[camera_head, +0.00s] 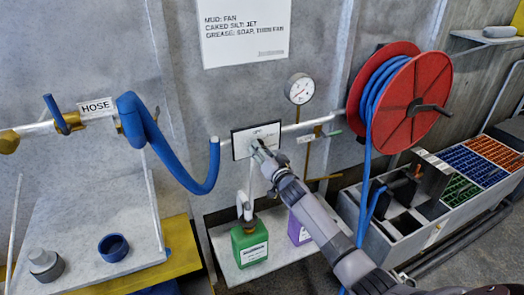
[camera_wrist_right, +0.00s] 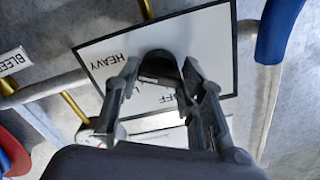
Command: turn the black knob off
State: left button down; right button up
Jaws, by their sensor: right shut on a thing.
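The black knob (camera_wrist_right: 160,66) sits on a white, black-edged plate (camera_wrist_right: 106,83) in the right wrist view. The plate reads upside down there, with "HEAVY" at the left and part of "OFF" at the lower right. My right gripper (camera_wrist_right: 161,77) is shut on the knob, one finger on each side. In the head view, the plate (camera_head: 240,151) hangs on the wall between pipe ends, and my right gripper (camera_head: 258,146) reaches it from below right. The knob is hidden there by the fingers. My left gripper is out of view.
A blue hose (camera_head: 160,150) loops at the left, and a red hose reel (camera_head: 414,103) hangs at the right. A gauge (camera_head: 299,89) is above the plate. A green jug (camera_head: 249,242) and a purple container (camera_head: 298,230) stand on a shelf below.

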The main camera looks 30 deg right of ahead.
jog(key=shift+c, duration=1.2)
jog(key=shift+n, duration=0.3)
jog(key=n+b, duration=0.1)
jog(key=n, duration=2.2)
jog(key=shift+d+b, duration=0.1)
jog(key=shift+b, duration=0.3)
jog(key=shift+n, duration=0.3)
jog(key=o, duration=1.1)
